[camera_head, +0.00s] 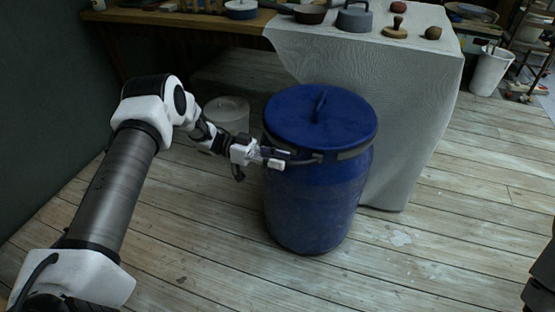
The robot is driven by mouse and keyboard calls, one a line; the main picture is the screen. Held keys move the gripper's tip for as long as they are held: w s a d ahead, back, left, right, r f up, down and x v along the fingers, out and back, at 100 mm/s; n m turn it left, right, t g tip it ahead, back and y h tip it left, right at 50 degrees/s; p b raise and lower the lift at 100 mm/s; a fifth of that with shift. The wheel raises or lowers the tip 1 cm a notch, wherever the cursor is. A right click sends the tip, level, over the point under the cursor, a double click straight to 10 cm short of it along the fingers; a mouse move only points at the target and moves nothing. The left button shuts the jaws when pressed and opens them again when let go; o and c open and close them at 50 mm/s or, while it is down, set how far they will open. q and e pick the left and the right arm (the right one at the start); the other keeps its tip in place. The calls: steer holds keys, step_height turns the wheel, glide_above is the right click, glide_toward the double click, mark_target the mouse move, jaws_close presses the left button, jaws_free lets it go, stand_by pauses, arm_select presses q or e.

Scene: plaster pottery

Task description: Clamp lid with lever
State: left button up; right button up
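A large blue barrel (311,210) stands upright on the wooden floor. Its blue lid (317,111) with a ridge-like handle sits on top. A dark clamp band (345,154) runs around the barrel just under the lid. My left gripper (277,159) is at the left front side of the barrel, at the height of the band. Its fingers are at or very near the band's end, where the lever seems to be. The fingers are too small to tell whether they are open, or shut on the lever. My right gripper is not in view; only a dark part shows at the lower right edge.
A table under a grey cloth (400,110) stands close behind the barrel, with a grey pot (354,19), a brown bowl (310,14) and small tools on it. A pale bucket (228,115) stands behind my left arm. A white bin (491,72) is at the far right. The floor in front is clear.

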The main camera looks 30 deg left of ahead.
arm_select(q)
steer(key=s+a, duration=0.1)
steer(key=a, duration=1)
steer(key=shift+s+a, duration=0.2)
steer(key=shift+a, duration=0.2)
